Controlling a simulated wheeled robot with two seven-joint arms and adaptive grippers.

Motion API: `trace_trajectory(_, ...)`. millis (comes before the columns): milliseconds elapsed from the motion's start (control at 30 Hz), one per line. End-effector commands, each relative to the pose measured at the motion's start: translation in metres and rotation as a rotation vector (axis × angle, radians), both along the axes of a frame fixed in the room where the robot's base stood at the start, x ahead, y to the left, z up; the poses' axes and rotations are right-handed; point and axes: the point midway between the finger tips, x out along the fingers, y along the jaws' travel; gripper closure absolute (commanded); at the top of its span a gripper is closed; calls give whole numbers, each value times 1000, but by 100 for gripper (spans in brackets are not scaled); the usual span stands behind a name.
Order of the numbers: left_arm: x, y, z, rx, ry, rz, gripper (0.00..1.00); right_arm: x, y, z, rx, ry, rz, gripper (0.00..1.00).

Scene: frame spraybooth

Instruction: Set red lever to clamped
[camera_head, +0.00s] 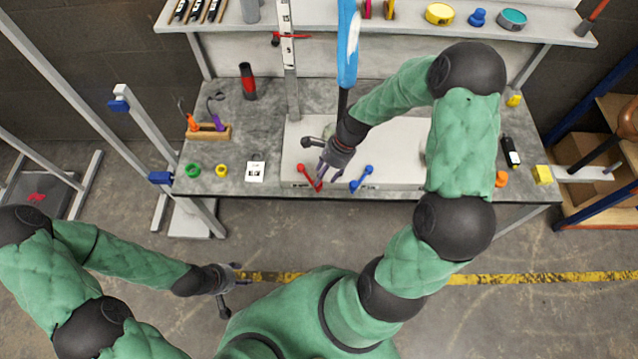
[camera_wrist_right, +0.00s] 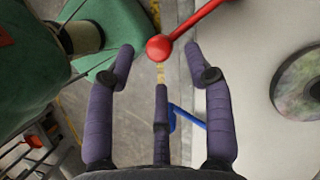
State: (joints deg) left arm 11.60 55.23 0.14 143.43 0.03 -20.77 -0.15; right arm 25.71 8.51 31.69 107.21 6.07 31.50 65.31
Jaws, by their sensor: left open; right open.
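The red lever (camera_head: 309,176) stands at the front edge of a pale plate on the workbench, left of a blue lever (camera_head: 361,179). In the right wrist view the red lever's ball knob (camera_wrist_right: 159,47) lies between my fingertips, with its rod running up to the right. My right gripper (camera_head: 323,178) is open around the knob; the picture does not show whether a finger touches it. The blue lever (camera_wrist_right: 186,116) shows behind the fingers. My left gripper (camera_head: 232,279) is open and empty, low in front of the bench. The lever's small label is too small to read.
The pale plate (camera_head: 398,173) fills the middle of the bench. Green (camera_head: 193,170) and yellow rings (camera_head: 221,170) and a white card (camera_head: 256,171) lie to its left. A tool block (camera_head: 212,132) stands behind them. A vertical measuring post (camera_head: 289,62) rises behind the levers.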

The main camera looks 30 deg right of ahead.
Motion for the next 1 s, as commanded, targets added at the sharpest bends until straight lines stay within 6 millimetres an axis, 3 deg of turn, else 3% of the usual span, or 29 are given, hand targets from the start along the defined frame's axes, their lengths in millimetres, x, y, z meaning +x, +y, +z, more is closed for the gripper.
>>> trace_trajectory(100, 0, 0, -11, 0, 0, 0, 48, 0, 8, -21, 1, 1, 2, 47)
trace_trajectory(300, 0, 0, -18, 0, 0, 0, 48, 2, 15, -37, 0, -1, 2, 47)
trace_trajectory(667, 0, 0, -19, 0, -1, 0, 48, 2, 16, -40, -1, -1, 2, 47)
trace_trajectory(867, 0, 0, -19, 0, -1, 0, 48, 2, 16, -40, -1, -2, 1, 98)
trace_trajectory(1000, 0, 0, -19, 0, -1, 0, 48, 3, 16, -39, -1, -2, 1, 100)
